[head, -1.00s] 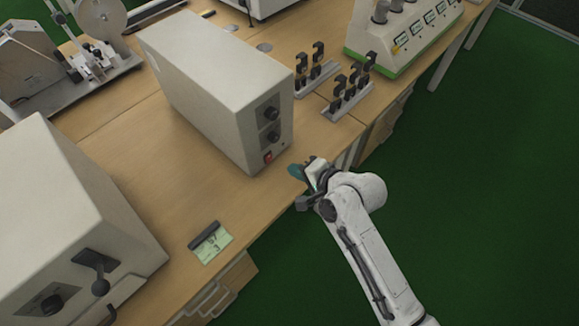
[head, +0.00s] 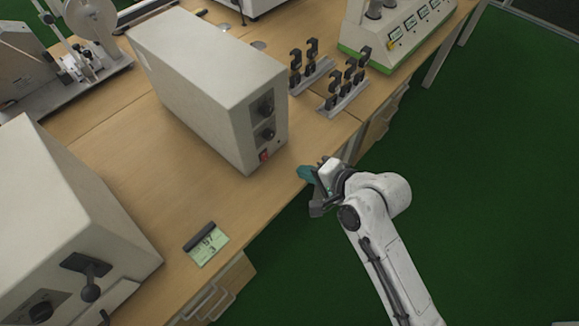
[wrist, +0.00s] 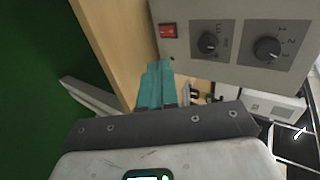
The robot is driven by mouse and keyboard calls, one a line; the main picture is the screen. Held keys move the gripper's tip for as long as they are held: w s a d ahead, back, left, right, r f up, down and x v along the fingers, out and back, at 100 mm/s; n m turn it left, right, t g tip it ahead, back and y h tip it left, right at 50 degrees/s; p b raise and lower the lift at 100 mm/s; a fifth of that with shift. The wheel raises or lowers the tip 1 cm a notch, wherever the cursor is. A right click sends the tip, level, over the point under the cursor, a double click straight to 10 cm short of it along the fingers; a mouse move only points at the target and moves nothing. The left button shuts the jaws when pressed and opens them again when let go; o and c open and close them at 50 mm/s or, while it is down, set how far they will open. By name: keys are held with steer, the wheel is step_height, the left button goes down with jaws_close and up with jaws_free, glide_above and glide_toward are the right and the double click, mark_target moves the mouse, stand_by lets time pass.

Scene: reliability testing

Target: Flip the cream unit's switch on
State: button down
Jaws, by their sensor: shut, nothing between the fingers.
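The cream unit (head: 205,75) is a tall box standing on the wooden bench. Its front panel carries two black knobs and a red rocker switch (head: 264,154) low down near the corner. In the wrist view the red switch (wrist: 168,31) sits beside the knobs on the panel (wrist: 235,50). My gripper (head: 305,173) has teal fingers that are shut and empty, just in front of the panel at the bench edge. In the wrist view the fingertips (wrist: 158,68) lie just below the switch, apart from it. I cannot tell which way the rocker is tipped.
Another large cream box (head: 65,215) with a black lever stands at the left. A green card with a dark clip (head: 206,245) lies on the bench front. Racks with black clips (head: 343,95) stand right of the unit. Green floor (head: 480,200) is clear at the right.

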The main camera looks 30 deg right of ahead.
mark_target(264, 156)
steer(key=f+b, duration=0.1)
steer(key=b, duration=0.2)
steer(key=shift+f, duration=0.3)
steer(key=shift+s+b, duration=0.15)
steer(key=shift+b, duration=0.25)
steer(key=shift+r, duration=0.15)
steer(key=x, duration=1)
steer(key=shift+w+a+f, duration=0.1)
steer(key=shift+w+a, duration=0.1)
steer(key=shift+w, duration=0.4)
steer(key=shift+w+a+f, duration=0.15)
steer(key=shift+w+a, duration=0.1)
steer(key=shift+w, duration=0.3)
steer(key=shift+w+a+f, duration=0.1)
steer(key=shift+w+a, duration=0.1)
steer(key=shift+w, duration=0.45)
